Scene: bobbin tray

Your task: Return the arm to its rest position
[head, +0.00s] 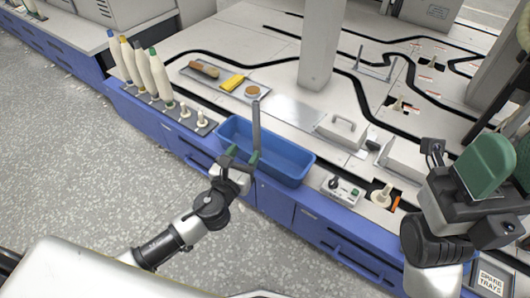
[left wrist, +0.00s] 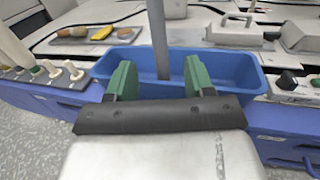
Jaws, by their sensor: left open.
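My left gripper (head: 243,155) is open in front of the blue tray (head: 295,178), at its near side. Its two green fingers are spread apart with nothing held between them. In the left wrist view the fingers (left wrist: 158,76) overlap the near wall of the tray (left wrist: 239,90). A grey upright post (head: 256,125) rises behind the gap between the fingers. Its foot is hidden, so I cannot tell what it stands on. My right gripper (head: 487,166) is at the right, with one large green finger showing. Several tall bobbins (head: 161,75) with coloured tips stand left of the tray.
A peg rack (head: 203,123) is left of the tray, a control box (head: 341,189) right of it. A grey tray (head: 222,79) holds a brush, a yellow cloth and a round item. A pillar (head: 320,45) stands behind. Open floor (head: 80,160) lies at the left.

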